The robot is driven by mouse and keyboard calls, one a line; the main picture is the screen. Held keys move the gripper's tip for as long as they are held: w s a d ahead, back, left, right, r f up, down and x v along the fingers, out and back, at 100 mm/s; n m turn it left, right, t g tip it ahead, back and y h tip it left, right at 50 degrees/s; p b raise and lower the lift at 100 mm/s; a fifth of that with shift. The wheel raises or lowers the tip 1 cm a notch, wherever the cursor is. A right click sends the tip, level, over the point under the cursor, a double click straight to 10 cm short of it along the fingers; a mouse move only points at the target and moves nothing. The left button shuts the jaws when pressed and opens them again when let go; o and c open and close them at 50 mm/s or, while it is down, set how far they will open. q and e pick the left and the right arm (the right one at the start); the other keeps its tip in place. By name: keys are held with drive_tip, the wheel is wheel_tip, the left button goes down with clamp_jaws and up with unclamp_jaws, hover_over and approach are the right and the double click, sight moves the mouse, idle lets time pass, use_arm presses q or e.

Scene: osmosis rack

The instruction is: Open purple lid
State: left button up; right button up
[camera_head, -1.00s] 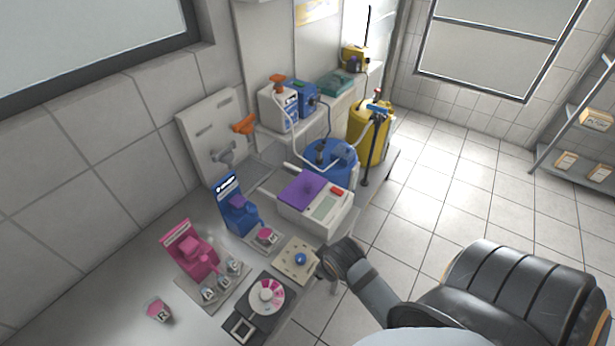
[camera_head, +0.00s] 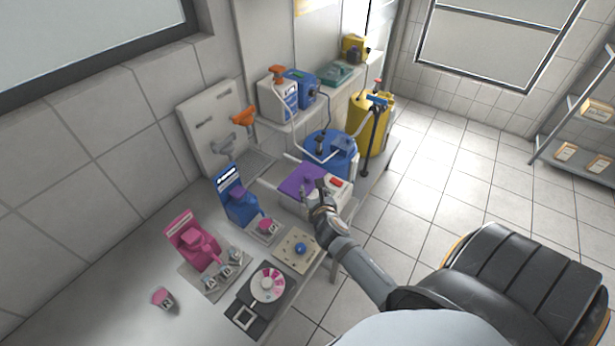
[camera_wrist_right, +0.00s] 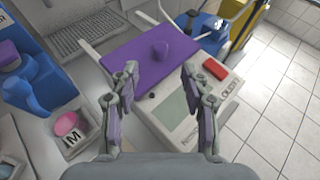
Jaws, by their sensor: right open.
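The purple lid (camera_head: 301,181) lies flat and closed on a white bench machine with a display and a red button. The machine (camera_wrist_right: 200,110) fills the area below and right of the lid. My right gripper (camera_head: 322,186) is over the machine at the lid's near right edge. The left gripper is not in view.
A blue dispenser (camera_head: 236,202) and a pink dispenser (camera_head: 190,243) stand left of the machine. A board with a blue knob (camera_head: 300,247) lies in front. A blue barrel (camera_head: 332,148) and yellow barrel (camera_head: 371,128) stand behind.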

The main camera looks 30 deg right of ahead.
sight(308, 178)
drive_tip(key=x, duration=1)
drive_tip(key=shift+w+d+f, duration=0.1)
drive_tip(key=shift+w+d, duration=0.05)
clamp_jaws()
